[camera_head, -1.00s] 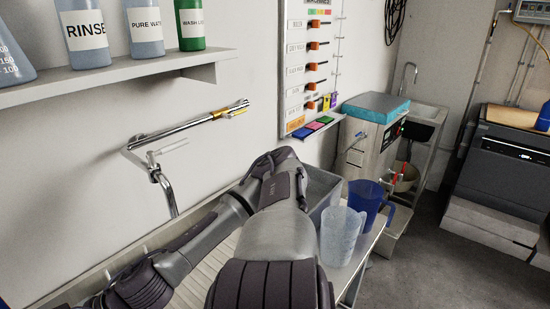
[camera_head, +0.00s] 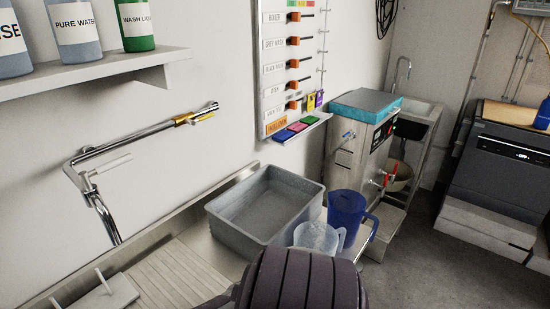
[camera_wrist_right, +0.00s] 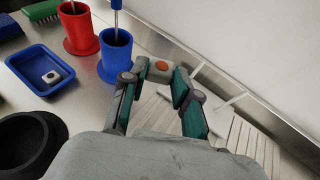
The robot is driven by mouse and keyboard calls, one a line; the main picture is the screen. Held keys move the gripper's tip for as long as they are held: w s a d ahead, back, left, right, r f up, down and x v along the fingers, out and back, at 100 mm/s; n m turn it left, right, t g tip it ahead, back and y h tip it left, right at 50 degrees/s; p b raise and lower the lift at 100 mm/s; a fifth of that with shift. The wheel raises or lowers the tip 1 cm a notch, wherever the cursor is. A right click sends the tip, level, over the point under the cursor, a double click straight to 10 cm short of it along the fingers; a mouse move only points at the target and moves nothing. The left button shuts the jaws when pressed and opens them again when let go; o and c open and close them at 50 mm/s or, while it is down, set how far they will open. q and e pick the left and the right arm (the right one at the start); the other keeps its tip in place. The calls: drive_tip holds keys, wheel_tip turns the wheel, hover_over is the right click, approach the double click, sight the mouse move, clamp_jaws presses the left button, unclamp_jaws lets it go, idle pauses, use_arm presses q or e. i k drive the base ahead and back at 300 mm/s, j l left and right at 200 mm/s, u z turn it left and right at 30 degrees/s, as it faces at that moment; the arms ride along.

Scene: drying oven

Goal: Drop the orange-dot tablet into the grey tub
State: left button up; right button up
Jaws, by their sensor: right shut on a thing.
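The orange-dot tablet (camera_wrist_right: 160,67) is a pale block with an orange dot on top. In the right wrist view it sits between the fingertips of my right gripper (camera_wrist_right: 156,79), which is shut on it. The grey tub (camera_head: 234,228) stands on the steel counter by the wall in the head view, and its visible inside looks empty. The right gripper does not show in the head view; a dark part of my arm fills the bottom middle, in front of the tub. My left gripper is in neither view now.
A clear jug (camera_head: 318,238) and a blue jug (camera_head: 346,214) stand right of the tub. A wall tap (camera_head: 92,190) reaches over the left counter. In the wrist view, a blue tray (camera_wrist_right: 30,68) holds another pale tablet (camera_wrist_right: 51,77), near red (camera_wrist_right: 80,32) and blue (camera_wrist_right: 115,55) holders.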

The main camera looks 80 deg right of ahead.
sight(274, 223)
drive_tip(key=k+j+z, duration=0.15)
drive_tip(key=z, duration=2.25)
